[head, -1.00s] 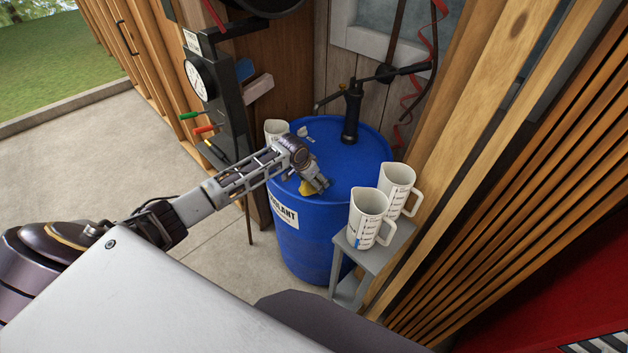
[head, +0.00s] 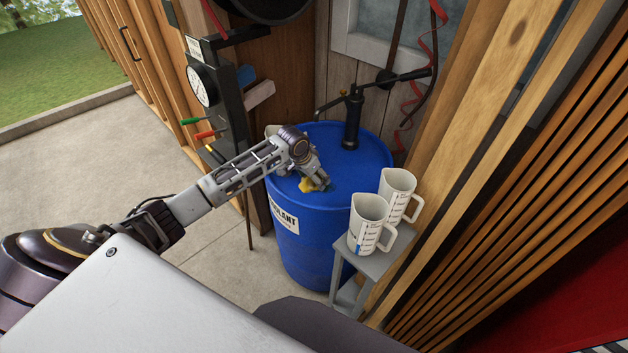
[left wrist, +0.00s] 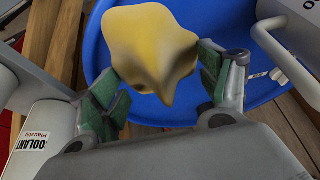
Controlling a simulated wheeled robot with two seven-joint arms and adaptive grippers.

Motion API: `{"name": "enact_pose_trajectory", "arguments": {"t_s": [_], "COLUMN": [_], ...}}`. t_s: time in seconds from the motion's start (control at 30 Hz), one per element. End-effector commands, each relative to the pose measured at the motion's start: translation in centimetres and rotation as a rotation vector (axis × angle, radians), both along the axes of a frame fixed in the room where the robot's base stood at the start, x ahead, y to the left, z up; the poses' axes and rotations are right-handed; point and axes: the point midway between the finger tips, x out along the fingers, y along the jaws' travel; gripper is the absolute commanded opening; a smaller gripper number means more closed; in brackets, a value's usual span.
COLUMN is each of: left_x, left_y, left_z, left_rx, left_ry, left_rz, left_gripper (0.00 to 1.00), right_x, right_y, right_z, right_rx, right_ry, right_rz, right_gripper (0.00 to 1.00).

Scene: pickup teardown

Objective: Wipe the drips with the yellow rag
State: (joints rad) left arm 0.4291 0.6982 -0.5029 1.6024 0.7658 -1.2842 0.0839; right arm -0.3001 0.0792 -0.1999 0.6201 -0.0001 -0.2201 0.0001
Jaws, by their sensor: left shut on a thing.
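The yellow rag (head: 307,186) is on or just above the top of the blue drum (head: 345,178), near its front left part. My left gripper (head: 320,181) is shut on the rag and points down at the drum top. In the left wrist view the rag (left wrist: 150,48) bulges out between the two green-padded fingers (left wrist: 162,85), with the blue lid behind it. Whether the rag touches the lid is hard to tell. I cannot make out any drips; the gripper and rag hide part of the lid. My right gripper is out of view.
A hand pump (head: 352,118) stands at the back of the drum top. A pale jug (head: 271,129) at the lid's left edge is mostly hidden by my arm. Two measuring jugs (head: 368,222) (head: 397,190) stand on a small grey stand (head: 376,261) at right. A gauge panel (head: 203,85) is at left.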

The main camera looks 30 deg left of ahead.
Motion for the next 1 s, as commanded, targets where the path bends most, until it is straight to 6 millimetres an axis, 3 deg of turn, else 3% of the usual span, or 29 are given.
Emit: {"name": "enact_pose_trajectory", "arguments": {"t_s": [0.2,0.67,1.0], "left_x": [0.0,0.0,0.1], "left_y": [0.0,0.0,0.0], "left_z": [1.0,1.3,3.3], "left_rx": [0.000,0.000,0.000], "left_ry": [-0.001,-0.001,-0.002], "left_rz": [0.000,0.000,0.000], "left_gripper": [0.58,0.58,0.58], "right_x": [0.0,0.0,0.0], "right_y": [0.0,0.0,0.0], "right_z": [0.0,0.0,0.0], "right_rx": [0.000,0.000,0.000], "right_ry": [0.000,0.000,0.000], "right_rz": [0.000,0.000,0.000], "right_gripper": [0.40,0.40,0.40]}}
